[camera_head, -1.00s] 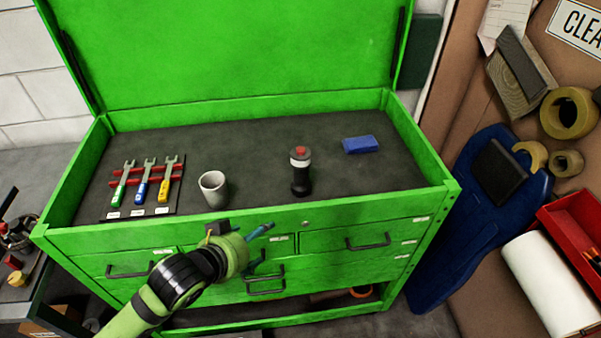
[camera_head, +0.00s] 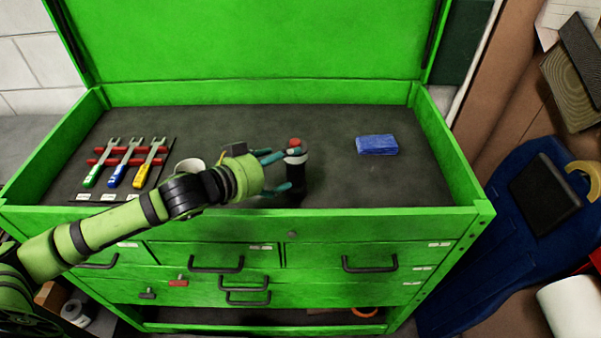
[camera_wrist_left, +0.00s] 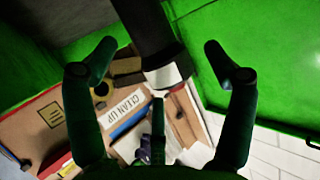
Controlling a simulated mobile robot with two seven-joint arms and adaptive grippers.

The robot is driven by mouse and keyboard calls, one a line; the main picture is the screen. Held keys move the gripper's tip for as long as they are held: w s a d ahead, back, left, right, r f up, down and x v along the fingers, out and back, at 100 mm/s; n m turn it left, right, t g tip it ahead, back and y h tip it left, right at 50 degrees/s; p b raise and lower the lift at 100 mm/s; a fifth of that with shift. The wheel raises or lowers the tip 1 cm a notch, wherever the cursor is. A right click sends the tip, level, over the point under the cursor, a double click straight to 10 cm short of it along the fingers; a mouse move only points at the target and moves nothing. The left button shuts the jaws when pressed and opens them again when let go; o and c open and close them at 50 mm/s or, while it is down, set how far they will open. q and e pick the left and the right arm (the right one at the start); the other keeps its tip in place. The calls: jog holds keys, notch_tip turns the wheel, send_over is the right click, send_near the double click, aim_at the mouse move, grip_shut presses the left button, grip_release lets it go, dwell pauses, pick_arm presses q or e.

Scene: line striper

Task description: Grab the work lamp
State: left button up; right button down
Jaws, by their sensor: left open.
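The work lamp (camera_head: 296,172) looks like a dark upright cylinder with a white band and a red top. It stands on the dark floor of the green chest's open top. My left gripper (camera_head: 279,171) is open, its teal fingers reaching to the lamp from the left. My right gripper is not in view.
A pale cup (camera_head: 190,164) stands partly hidden behind my left arm. Several wrenches (camera_head: 125,162) lie on a rack at the left. A blue block (camera_head: 377,145) lies to the right of the lamp. The green chest's front rim (camera_head: 380,222) runs below my gripper.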

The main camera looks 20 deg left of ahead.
aim_at(306, 156)
pick_arm(q)
jog(key=p+x, duration=0.1)
jog(key=x, duration=0.1)
jog(key=p+x, duration=0.1)
jog(key=x, duration=0.1)
jog(key=d+r+p+x, duration=0.1)
jog(key=x, duration=0.1)
jog(key=shift+w+d, duration=0.1)
jog(key=shift+w+d+f, duration=0.2)
jog(key=shift+w+f, duration=0.15)
jog(key=shift+w, duration=0.1)
jog(key=shift+s, duration=0.15)
jog(key=c, duration=1.5)
jog(key=shift+a, duration=0.1)
jog(key=shift+c, duration=0.9)
